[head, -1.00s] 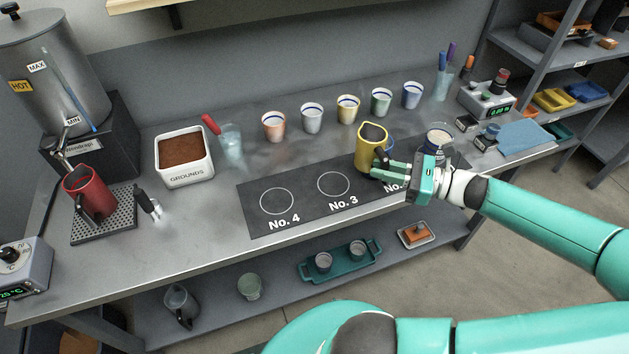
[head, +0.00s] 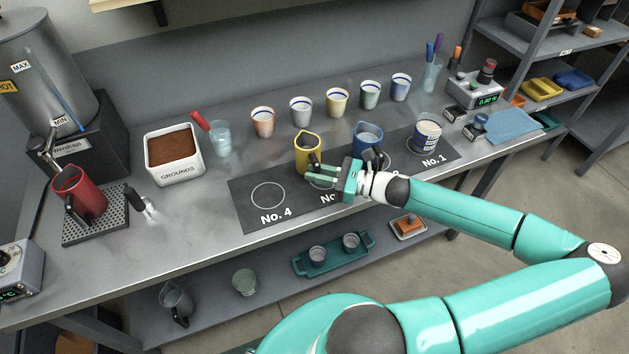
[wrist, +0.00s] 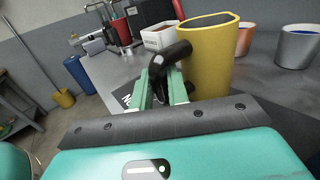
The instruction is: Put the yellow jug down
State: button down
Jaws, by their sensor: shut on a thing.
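The yellow jug (head: 308,150) is upright at the No. 3 place of the dark mat (head: 250,220). I cannot tell whether its base touches the mat. My gripper (head: 318,174) is shut on the jug's black handle, at its front right side. In the wrist view the yellow jug (wrist: 207,62) stands just right of the fingers, and the black handle (wrist: 172,56) sits between them. The No. 3 circle is mostly hidden behind the jug and gripper.
A blue jug (head: 367,139) stands just right, near my wrist, and a blue-and-white jug (head: 428,130) is at No. 1. The No. 4 circle (head: 268,195) is empty. Several cups stand behind, including a yellow one (head: 337,101). A grounds box (head: 174,166) is left.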

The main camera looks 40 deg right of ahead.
jog(key=shift+w+a+f, duration=0.15)
jog(key=shift+w+f, duration=0.05)
jog(key=shift+f, duration=0.75)
jog(key=shift+w+a+f, duration=0.1)
jog(key=shift+w+f, duration=0.1)
jog(key=shift+f, duration=0.7)
jog(key=shift+f, duration=0.25)
jog(key=c, duration=1.4)
grip_release()
jog(key=shift+o, duration=0.2)
